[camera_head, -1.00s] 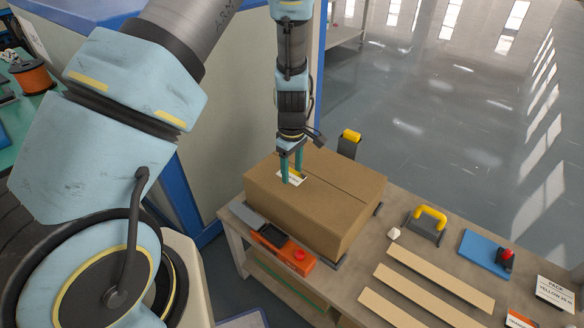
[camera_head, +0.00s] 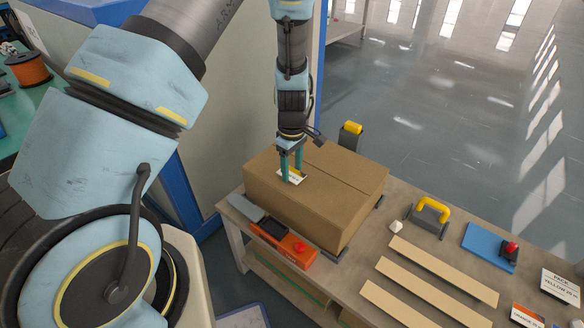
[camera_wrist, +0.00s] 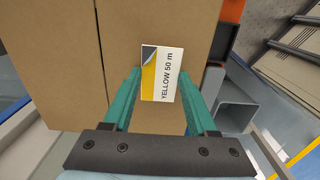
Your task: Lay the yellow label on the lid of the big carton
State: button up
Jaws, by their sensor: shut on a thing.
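The big carton (camera_head: 345,184) is closed and stands on the workbench, its brown lid facing up with a seam across it. The label (camera_wrist: 162,74) is a white card with a yellow band and the print "YELLOW 50 m". My gripper (camera_head: 291,176) points down at the left part of the lid and is shut on the label, with a green finger at each side edge. In the head view the label (camera_head: 292,179) appears at lid level, partly hidden by the fingers. I cannot tell whether it touches the lid.
An orange and grey device (camera_head: 284,243) with a red button lies in front of the carton. A yellow-handled tool (camera_head: 430,214), a blue plate (camera_head: 488,248) and cardboard strips (camera_head: 443,270) lie to the right. A yellow-topped post (camera_head: 350,134) stands behind the carton.

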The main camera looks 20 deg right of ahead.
jog(key=shift+f, duration=0.4)
jog(key=o, duration=1)
jog(key=shift+o, duration=0.2)
jog(key=shift+r, duration=0.1)
notch_tip(320, 180, up, 11)
jog(key=shift+f+b, duration=0.2)
jog(key=shift+b, duration=0.25)
jog(key=w+a+r+m+p, duration=0.1)
jog(key=a+r+m, duration=0.1)
jog(key=a+r, duration=0.45)
jog(key=w+a+r+m+p, duration=0.1)
jog(key=a+r, duration=0.2)
jog(key=a, duration=0.7)
jog(key=s+a+r+m, duration=0.2)
jog(key=s+a, duration=0.1)
jog(key=a, duration=0.4)
jog(key=s+a+r+m+t+p, duration=0.1)
jog(key=s+a+r+m, duration=0.1)
jog(key=a, duration=0.4)
jog(key=shift+s+a+r+t, duration=0.35)
jog(key=shift+s+r, duration=0.15)
jog(key=shift+r, duration=0.35)
